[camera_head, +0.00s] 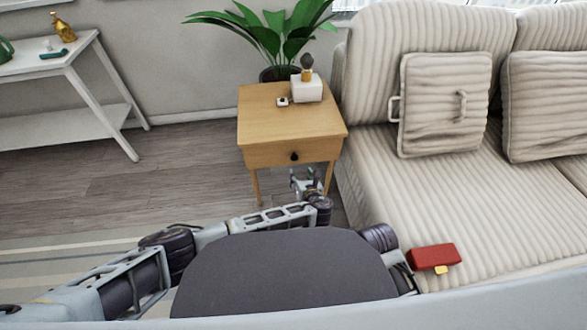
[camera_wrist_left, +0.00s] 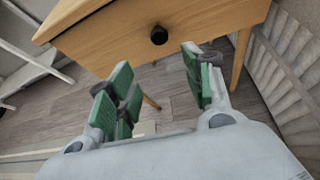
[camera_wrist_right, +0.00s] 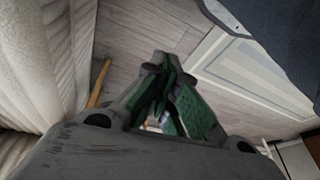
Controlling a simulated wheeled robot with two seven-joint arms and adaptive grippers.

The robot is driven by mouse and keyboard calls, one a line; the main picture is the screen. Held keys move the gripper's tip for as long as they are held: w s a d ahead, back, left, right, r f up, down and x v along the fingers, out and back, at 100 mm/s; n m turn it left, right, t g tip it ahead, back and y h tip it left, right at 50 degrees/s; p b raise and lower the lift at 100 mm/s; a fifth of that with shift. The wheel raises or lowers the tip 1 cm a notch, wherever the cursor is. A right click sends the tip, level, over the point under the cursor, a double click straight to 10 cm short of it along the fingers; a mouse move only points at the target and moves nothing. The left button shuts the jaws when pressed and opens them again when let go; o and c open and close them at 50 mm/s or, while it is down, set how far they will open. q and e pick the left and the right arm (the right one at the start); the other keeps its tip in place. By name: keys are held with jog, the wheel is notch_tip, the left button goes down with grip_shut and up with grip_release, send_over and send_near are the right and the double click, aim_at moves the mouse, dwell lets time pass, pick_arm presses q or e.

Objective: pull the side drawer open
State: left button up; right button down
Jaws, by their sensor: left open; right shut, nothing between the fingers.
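The wooden side table (camera_head: 290,97) has one drawer, and its drawer front (camera_head: 270,157) looks flush with the table. A round black knob (camera_head: 294,157) sits on the front and also shows in the left wrist view (camera_wrist_left: 159,35). My left gripper (camera_head: 307,178) is just in front of the drawer, slightly right of the knob in the head view. In the left wrist view its green-padded fingers (camera_wrist_left: 158,75) are spread, with the knob beyond the tips and apart from them. My right gripper (camera_wrist_right: 158,72) is shut and empty in the right wrist view, pointing at the floor.
A white box (camera_head: 306,89) and a small white item (camera_head: 283,102) lie on the table. The striped sofa (camera_head: 440,190) stands close on the right, with a red object (camera_head: 434,257) on it. A plant (camera_head: 270,35) is behind. Grey floor (camera_head: 180,165) is free on the left.

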pick_arm(q)
jog(key=shift+s+d+r+m+t+b, duration=0.3)
jog(key=shift+s+d+r+m+t, duration=0.1)
jog(key=shift+r+m, duration=0.25)
pick_arm(e)
jog(key=shift+s+r, duration=0.55)
jog(key=shift+r, duration=0.25)
jog(key=shift+w+a, duration=0.1)
jog(key=shift+a, duration=0.05)
